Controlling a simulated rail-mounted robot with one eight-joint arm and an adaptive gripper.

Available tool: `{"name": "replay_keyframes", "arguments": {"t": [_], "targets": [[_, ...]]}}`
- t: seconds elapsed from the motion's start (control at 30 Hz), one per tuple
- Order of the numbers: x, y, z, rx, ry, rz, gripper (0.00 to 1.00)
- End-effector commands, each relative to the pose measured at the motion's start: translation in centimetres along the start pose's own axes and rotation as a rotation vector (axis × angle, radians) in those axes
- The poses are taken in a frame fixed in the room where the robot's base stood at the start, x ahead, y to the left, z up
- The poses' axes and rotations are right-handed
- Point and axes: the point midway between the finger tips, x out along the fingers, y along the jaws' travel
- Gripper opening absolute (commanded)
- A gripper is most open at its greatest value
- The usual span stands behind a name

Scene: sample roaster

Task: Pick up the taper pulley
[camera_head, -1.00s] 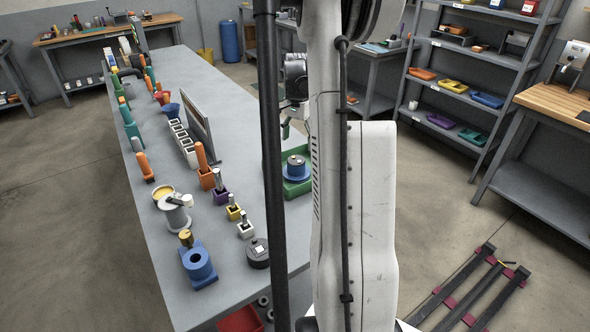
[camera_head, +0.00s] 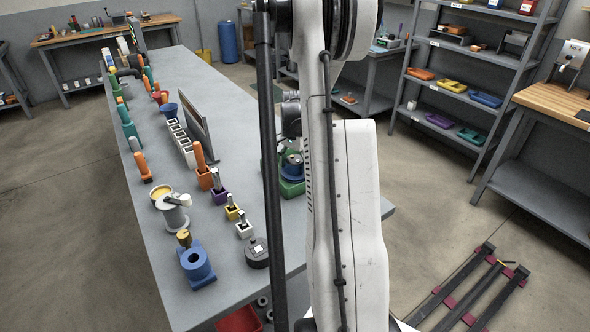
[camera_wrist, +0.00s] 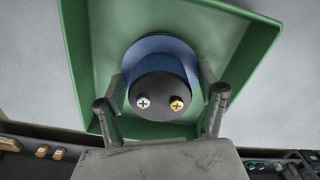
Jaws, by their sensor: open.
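What looks like the taper pulley (camera_wrist: 158,53) is a blue round body with a wide blue rim and a dark grey top face carrying one silver and one gold screw. It stands in a green tray (camera_wrist: 85,45). In the head view the pulley (camera_head: 292,168) is partly covered by my arm and gripper. My gripper (camera_wrist: 161,84) is open in the wrist view, with one finger on each side of the pulley. The fingers overlap its sides in the picture; I cannot tell whether they touch it.
The green tray (camera_head: 291,188) sits near the right edge of the grey bench (camera_head: 232,110). A dark upright panel (camera_head: 197,120) and a row of white holders stand to its left. A dark round part (camera_head: 257,253) and a blue bearing block (camera_head: 196,264) lie nearer the front.

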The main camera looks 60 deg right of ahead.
Motion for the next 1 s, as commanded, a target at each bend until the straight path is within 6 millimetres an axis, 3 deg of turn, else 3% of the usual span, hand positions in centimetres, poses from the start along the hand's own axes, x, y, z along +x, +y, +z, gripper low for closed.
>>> {"name": "replay_keyframes", "arguments": {"t": [0.2,0.7,1.0], "targets": [[0.01,0.0,0.01,0.0,0.0,0.0,0.69],[0.02,0.01,0.02,0.0,0.0,0.0,0.02],[-0.07,0.01,0.02,0.0,0.0,0.0,0.0]]}}
